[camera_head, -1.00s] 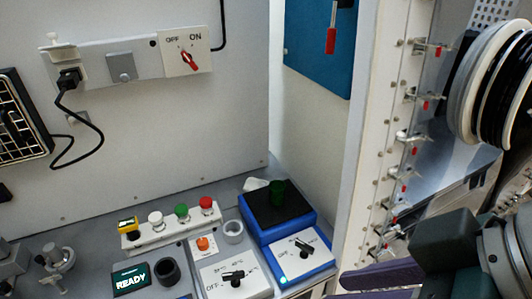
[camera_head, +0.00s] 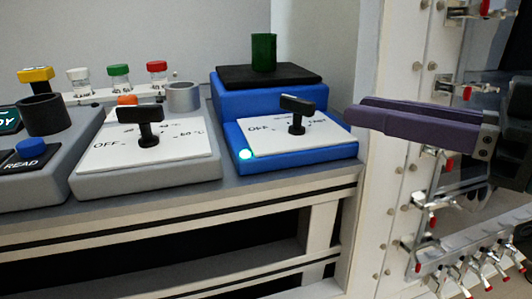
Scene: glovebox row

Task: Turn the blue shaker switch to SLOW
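The blue shaker (camera_head: 225,98) stands at the right end of the bench, with a black top plate and a green tube on it. Its black switch (camera_head: 297,104) rises from a white sloping panel marked OFF at the left; the other marks are too small or partly hidden to read surely. Which mark the switch points at I cannot tell. My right gripper (camera_head: 356,109) has purple fingers pointing left, just right of the shaker and apart from the switch. Whether its fingers are parted is unclear. My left gripper is out of view.
A grey unit (camera_head: 150,180) with a similar black switch stands left of the shaker. Behind it are a grey cup (camera_head: 183,97) and a rack of capped vials. A white post (camera_head: 385,200) with clamps rises at the right, near my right arm.

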